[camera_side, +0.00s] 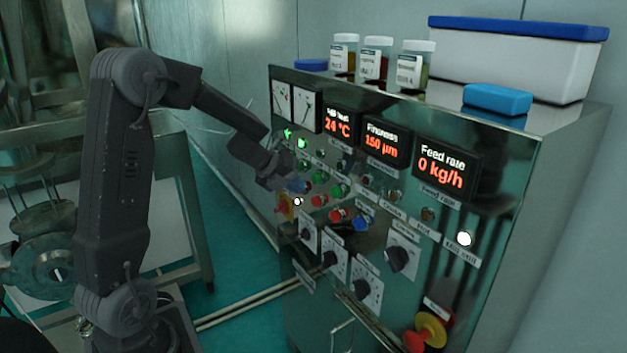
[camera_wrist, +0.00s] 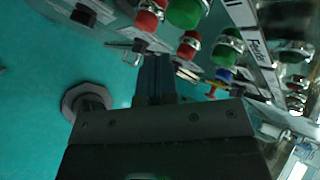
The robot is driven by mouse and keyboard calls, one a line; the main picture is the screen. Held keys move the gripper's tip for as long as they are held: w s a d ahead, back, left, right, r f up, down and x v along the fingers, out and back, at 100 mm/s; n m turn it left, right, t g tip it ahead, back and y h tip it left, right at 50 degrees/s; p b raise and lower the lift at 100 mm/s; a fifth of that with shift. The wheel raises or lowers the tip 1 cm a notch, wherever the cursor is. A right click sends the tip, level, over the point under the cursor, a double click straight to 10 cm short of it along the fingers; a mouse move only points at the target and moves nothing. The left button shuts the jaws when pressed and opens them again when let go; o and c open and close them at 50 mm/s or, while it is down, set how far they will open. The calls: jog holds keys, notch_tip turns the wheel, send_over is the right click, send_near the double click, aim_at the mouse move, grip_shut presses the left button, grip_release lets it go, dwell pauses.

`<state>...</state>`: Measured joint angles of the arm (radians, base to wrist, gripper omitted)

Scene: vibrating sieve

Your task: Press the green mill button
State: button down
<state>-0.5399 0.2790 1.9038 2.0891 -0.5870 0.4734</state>
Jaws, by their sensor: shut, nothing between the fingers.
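The control panel (camera_side: 405,205) carries several green and red push buttons. In the side view, green buttons (camera_side: 321,177) sit above red buttons (camera_side: 319,200), left of centre; their labels are too small to read, so I cannot tell which green one is the mill's. My gripper (camera_side: 292,180) is at the panel's left part, close to these buttons, and partly hides that area. In the wrist view, the shut, empty fingers (camera_wrist: 153,62) point up the picture, below a large green button (camera_wrist: 187,12) and between two red ones. Another green button (camera_wrist: 228,45) is to the right. Contact cannot be told.
Displays read 24 °C, 150 µm and 0 kg/h. Black rotary knobs (camera_side: 402,257) and a red-and-yellow emergency stop (camera_side: 430,331) are lower on the panel. Jars (camera_side: 376,60), a blue box (camera_side: 497,99) and a white bin (camera_side: 510,60) stand on top.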

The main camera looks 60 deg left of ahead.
jog(key=shift+w, duration=0.6)
jog(key=shift+w, duration=0.2)
dwell(1.5)
jog(key=shift+w, duration=0.25)
jog(key=shift+w, duration=0.5)
dwell(0.8)
jog(key=shift+s, duration=0.95)
jog(key=shift+s, duration=2.5)
dwell(0.7)
